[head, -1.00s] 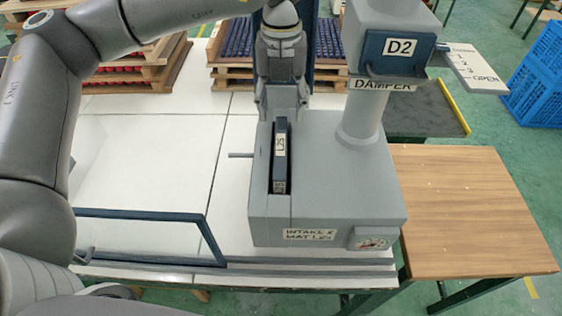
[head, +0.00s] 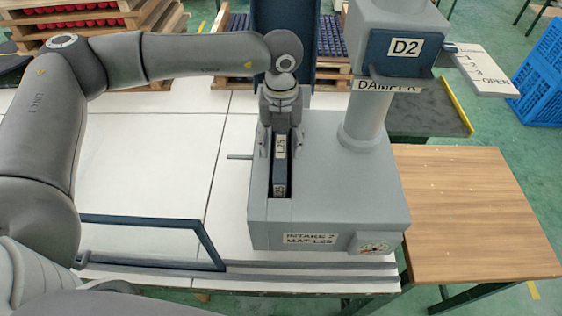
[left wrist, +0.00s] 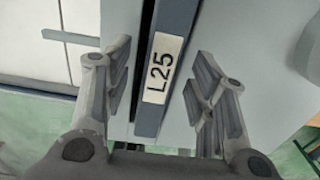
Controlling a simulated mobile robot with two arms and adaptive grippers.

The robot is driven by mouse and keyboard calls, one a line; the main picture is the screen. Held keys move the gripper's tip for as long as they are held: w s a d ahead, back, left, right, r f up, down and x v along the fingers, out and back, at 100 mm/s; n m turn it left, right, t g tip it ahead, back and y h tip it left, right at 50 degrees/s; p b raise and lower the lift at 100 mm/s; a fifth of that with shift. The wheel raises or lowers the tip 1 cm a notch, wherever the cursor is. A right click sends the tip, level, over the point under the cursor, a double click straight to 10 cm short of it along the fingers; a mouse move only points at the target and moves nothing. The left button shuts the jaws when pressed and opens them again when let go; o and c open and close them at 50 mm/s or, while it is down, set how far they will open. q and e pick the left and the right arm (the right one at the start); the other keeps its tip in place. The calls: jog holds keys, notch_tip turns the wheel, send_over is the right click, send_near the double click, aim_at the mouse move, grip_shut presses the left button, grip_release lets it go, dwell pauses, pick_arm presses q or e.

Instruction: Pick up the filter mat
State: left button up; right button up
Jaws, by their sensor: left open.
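The filter mat (head: 281,172) is a thin dark blue-grey slab with a white L25 label. It stands upright in the narrow slot of the grey intake housing (head: 340,190), whose front label reads INTAKE 2, MAT L25. My left gripper (head: 280,150) points down over the slot. In the left wrist view the mat (left wrist: 170,60) runs between the two open fingers of the left gripper (left wrist: 160,85), with a gap on each side. The mat's lower part is hidden in the slot. My right gripper does not show.
A column with a D2 damper box (head: 400,46) rises just right of the slot. A wooden table (head: 475,205) stands at the right and looks bare. A dark blue frame (head: 150,219) stands at the front left. Pallets with red items (head: 85,25) are behind.

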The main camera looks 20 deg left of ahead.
pick_arm(q)
jog(key=shift+f, duration=0.9)
jog(key=c, duration=1)
jog(key=shift+o, duration=0.2)
jog(key=shift+r, duration=0.2)
